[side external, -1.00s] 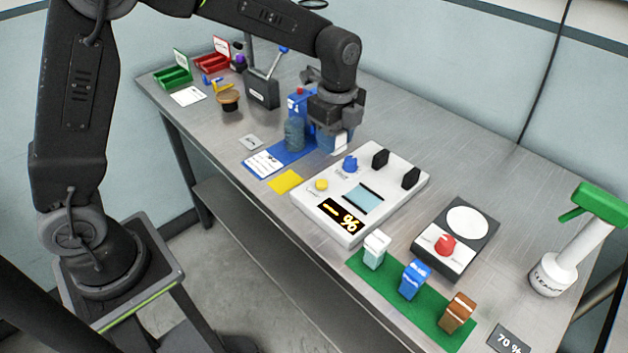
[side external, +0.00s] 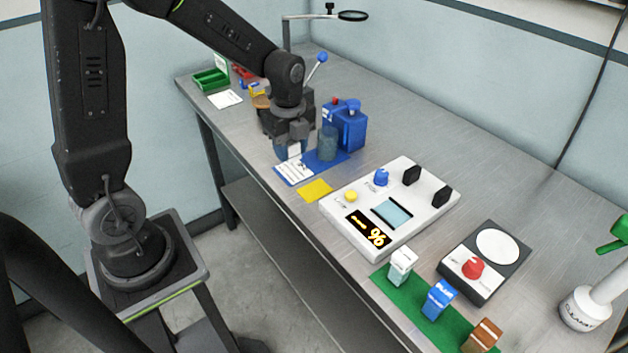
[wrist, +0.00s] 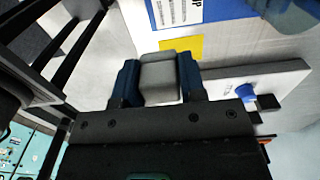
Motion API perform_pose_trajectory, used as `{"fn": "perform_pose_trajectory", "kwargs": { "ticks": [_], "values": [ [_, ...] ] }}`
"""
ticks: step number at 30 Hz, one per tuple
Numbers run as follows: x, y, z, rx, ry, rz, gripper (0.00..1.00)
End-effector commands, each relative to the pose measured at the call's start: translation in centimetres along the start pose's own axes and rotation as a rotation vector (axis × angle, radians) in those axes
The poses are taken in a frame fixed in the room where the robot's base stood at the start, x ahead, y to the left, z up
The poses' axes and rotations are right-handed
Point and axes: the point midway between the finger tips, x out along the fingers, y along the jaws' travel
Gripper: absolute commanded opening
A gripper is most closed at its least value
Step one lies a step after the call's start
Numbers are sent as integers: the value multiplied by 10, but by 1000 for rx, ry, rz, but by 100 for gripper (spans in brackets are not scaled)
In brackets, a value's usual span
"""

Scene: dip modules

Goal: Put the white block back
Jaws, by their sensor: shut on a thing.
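My gripper (side external: 291,150) is over the near left end of the blue mat (side external: 331,162), above its white printed card. In the wrist view, the gripper's blue fingers (wrist: 158,82) are shut on a pale grey-white block (wrist: 159,70). A bit of the white block (side external: 295,148) shows between the fingers in the side view. The held block appears to be above the table, but its exact height cannot be told. Another white block, with a label (side external: 402,266), stands on the green mat (side external: 404,305) beside a blue block (side external: 438,298) and a brown block (side external: 481,336).
Blue containers (side external: 351,128) and a grey-blue jar (side external: 328,144) stand close right of my gripper. A yellow card (side external: 315,191) and a white device with knobs (side external: 420,218) lie nearer. A dark device with a red knob (side external: 474,267) is at right.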

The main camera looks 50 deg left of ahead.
Motion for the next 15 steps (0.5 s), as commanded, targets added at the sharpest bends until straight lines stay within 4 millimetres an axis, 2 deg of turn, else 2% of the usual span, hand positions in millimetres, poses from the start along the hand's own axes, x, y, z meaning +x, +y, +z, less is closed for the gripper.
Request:
{"fn": "perform_pose_trajectory", "kwargs": {
  "ticks": [1,6,12,15],
  "values": [
    [8,-5,-12,7,1,3,15],
    [25,-20,-37,4,0,2,15],
    [35,-26,-48,-1,0,1,15],
    [48,-26,-48,-2,0,4,15]
  ]
}}
